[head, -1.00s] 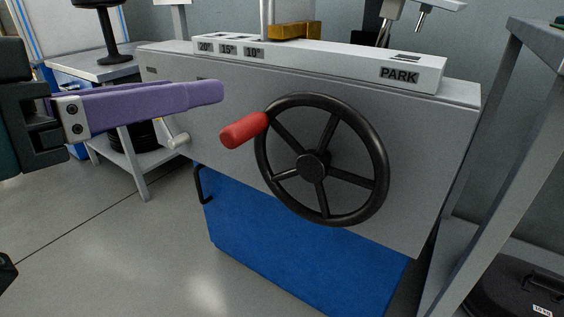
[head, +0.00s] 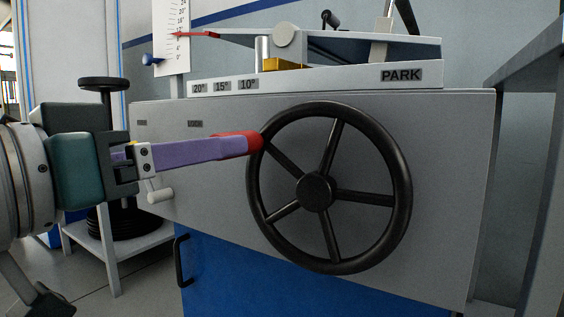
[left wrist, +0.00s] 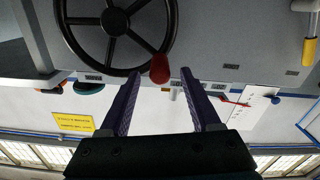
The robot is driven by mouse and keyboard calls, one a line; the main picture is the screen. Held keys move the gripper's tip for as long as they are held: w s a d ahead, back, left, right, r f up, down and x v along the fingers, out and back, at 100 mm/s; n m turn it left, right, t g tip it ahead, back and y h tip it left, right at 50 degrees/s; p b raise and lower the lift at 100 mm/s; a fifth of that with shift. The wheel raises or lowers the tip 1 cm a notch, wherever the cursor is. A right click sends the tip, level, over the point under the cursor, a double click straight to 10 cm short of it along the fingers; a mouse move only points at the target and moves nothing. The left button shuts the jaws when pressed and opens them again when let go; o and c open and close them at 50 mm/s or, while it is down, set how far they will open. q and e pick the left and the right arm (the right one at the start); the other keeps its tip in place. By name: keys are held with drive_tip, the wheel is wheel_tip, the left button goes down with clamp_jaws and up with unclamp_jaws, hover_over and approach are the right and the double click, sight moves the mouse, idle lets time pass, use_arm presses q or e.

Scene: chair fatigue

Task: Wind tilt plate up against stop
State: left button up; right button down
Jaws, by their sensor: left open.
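A black five-spoked handwheel (head: 315,192) is on the grey front panel. Its red handle (head: 240,144) sits at the wheel's upper left; it also shows in the left wrist view (left wrist: 159,69). My left gripper (head: 228,147) reaches in from the left with purple fingers. In the left wrist view its fingers (left wrist: 160,75) are open, with the red handle between or just past the tips; contact is unclear. A red pointer (head: 195,35) lies against a white scale (head: 171,38). A brass block (head: 285,64) sits behind the 10° label. My right gripper is not in view.
A ledge with 20°, 15°, 10° and PARK labels (head: 401,75) tops the panel. A small pale lever (head: 159,193) juts out below my left gripper. A low stand with black weights (head: 112,222) is at left; a grey frame (head: 544,190) stands at right.

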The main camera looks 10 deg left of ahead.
use_arm(q)
drive_tip(key=shift+b+x, duration=0.6)
drive_tip(key=shift+x, duration=1.25)
clamp_jaws()
